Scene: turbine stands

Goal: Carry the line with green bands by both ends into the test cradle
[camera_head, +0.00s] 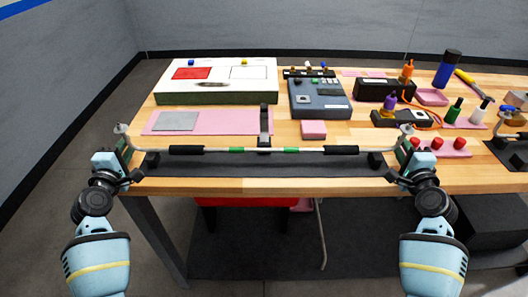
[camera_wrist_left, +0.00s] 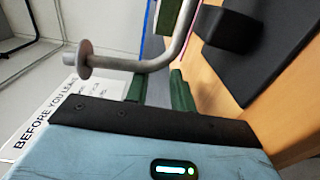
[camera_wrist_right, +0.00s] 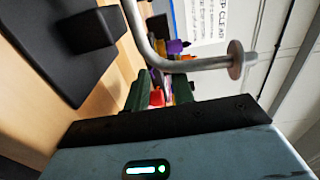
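The line with green bands (camera_head: 215,150) is a thin grey rod with black sleeves, spanning left to right above a long black base (camera_head: 265,168). Its bent, flanged ends show in the left wrist view (camera_wrist_left: 110,64) and right wrist view (camera_wrist_right: 200,64). My left gripper (camera_head: 126,150) is at its left end and my right gripper (camera_head: 404,150) at its right end. Both grippers' green fingers stand apart, with the pipe passing near their tips. Black blocks (camera_head: 151,160) and (camera_head: 377,160) stand near the ends; whether the line rests on them, I cannot tell. Which part is the test cradle is unclear.
A dark upright bracket (camera_head: 265,120) stands behind the line's middle. Behind are a pink mat (camera_head: 222,122), a white-topped case (camera_head: 215,92) and a grey instrument (camera_head: 320,98). Bottles and red-capped items (camera_head: 437,143) crowd the right. Another black base (camera_head: 508,157) lies far right.

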